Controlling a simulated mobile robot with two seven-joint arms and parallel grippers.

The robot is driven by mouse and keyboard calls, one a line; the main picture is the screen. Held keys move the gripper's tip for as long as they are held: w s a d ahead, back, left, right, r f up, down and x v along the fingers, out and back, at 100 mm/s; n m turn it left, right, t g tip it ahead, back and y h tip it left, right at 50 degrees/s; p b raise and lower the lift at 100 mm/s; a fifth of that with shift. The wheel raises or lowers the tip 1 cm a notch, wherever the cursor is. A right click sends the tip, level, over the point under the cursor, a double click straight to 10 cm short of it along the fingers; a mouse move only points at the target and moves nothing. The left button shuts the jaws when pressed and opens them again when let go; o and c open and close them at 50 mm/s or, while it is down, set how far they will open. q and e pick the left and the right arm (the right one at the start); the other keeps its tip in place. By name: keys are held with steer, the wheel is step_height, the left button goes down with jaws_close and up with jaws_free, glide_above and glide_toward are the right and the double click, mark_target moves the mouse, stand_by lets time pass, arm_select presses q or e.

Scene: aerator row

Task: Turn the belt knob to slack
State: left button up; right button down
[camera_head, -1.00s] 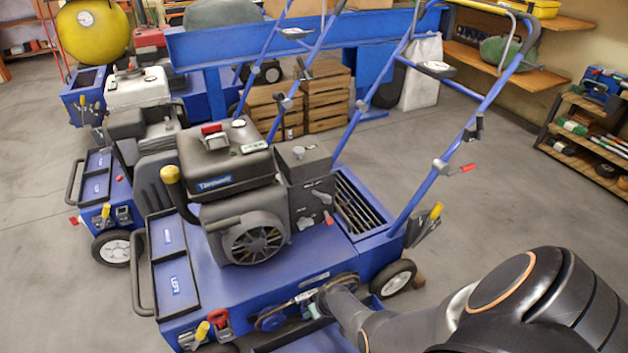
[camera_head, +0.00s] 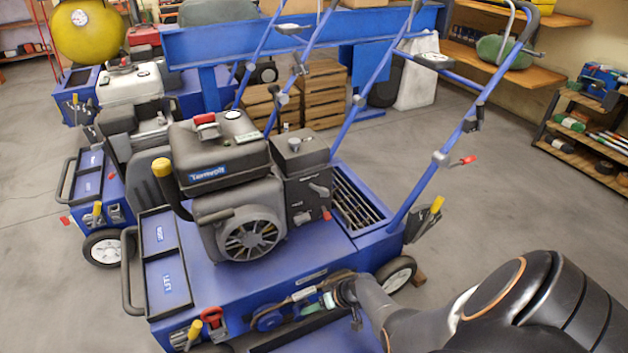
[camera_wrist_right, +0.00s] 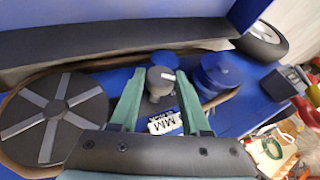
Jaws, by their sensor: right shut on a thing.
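The belt knob (camera_wrist_right: 160,82) is a small dark grey knob, seen between the two teal fingers of my right gripper (camera_wrist_right: 157,98) in the right wrist view. The fingers are shut on it, one on each side. In the head view my right gripper (camera_head: 327,301) reaches to the front side of the near blue machine (camera_head: 270,283), and the knob is hidden there. The belt (camera_wrist_right: 110,62) runs between a large dark spoked pulley (camera_wrist_right: 52,117) and a blue pulley (camera_wrist_right: 216,74). A white label (camera_wrist_right: 165,122) lies just below the knob. My left gripper is not in view.
A dark engine (camera_head: 222,180) sits on the machine's deck. A red handle (camera_head: 213,318) and a yellow-tipped lever (camera_head: 194,330) are on the front left, and a wheel (camera_head: 396,276) is at the right. Open grey floor lies to the right.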

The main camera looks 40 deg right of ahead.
stand_by(0.3)
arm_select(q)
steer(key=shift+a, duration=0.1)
arm_select(e)
steer(key=shift+c, duration=1.9)
jaws_free()
arm_select(q)
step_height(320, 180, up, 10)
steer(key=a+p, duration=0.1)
steer(key=p, duration=0.7)
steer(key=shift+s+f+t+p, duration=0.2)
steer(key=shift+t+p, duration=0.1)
arm_select(e)
steer(key=v, duration=1.2)
steer(key=shift+r, duration=0.2)
steer(key=shift+s+d, duration=0.1)
steer(key=shift+d, duration=0.05)
